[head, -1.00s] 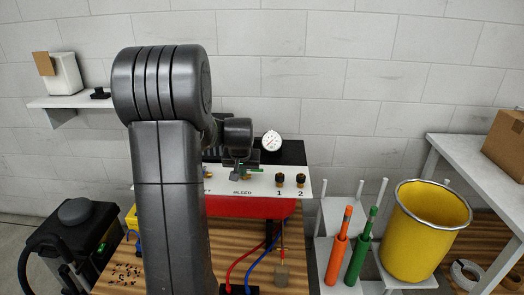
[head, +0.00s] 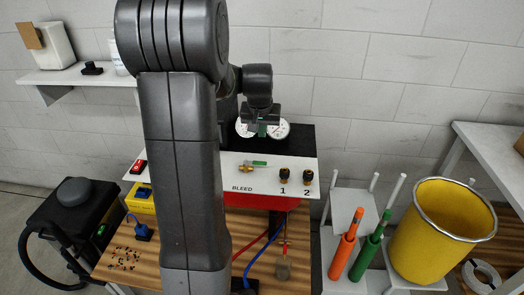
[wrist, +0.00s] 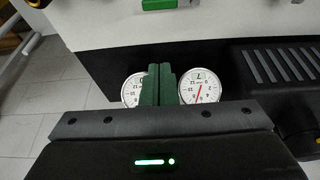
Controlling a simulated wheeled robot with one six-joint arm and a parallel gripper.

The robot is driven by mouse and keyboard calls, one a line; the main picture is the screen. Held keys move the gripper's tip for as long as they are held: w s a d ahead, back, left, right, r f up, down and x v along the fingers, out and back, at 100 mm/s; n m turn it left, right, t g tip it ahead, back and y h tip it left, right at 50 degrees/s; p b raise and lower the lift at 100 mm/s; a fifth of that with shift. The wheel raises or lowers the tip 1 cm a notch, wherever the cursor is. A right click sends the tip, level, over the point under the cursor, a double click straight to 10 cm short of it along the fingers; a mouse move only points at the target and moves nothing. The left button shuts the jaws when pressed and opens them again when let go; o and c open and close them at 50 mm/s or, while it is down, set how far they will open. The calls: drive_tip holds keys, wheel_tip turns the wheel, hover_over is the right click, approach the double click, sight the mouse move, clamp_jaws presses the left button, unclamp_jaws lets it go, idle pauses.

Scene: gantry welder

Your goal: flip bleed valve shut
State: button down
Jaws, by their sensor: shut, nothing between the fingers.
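The bleed valve has a brass body (head: 244,168) and a green lever (head: 259,163). It sits on the white panel above the BLEED label, with the lever pointing right, roughly along the panel. In the wrist view the green lever (wrist: 160,4) shows at the top edge, partly cut off. My gripper (head: 263,131) is above and behind the valve, apart from it, in front of the gauges. In the wrist view its green fingers (wrist: 159,86) are together, with nothing between them.
Two round gauges (wrist: 200,86) stand close behind my fingers. Two black-and-brass knobs marked 1 (head: 283,173) and 2 (head: 308,176) are right of the valve. A yellow bin (head: 440,235) and orange (head: 343,248) and green (head: 370,247) holders stand farther right.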

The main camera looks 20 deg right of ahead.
sight(255, 163)
drive_tip(key=p+x, duration=0.1)
drive_tip(key=x, duration=0.8)
drive_tip(key=shift+f, duration=0.45)
drive_tip(key=shift+s+a+r+p, duration=0.1)
drive_tip(key=shift+s+a+p, duration=0.45)
drive_tip(key=shift+s, duration=0.55)
drive_tip(key=shift+s+a, duration=0.4)
drive_tip(key=shift+s, duration=0.05)
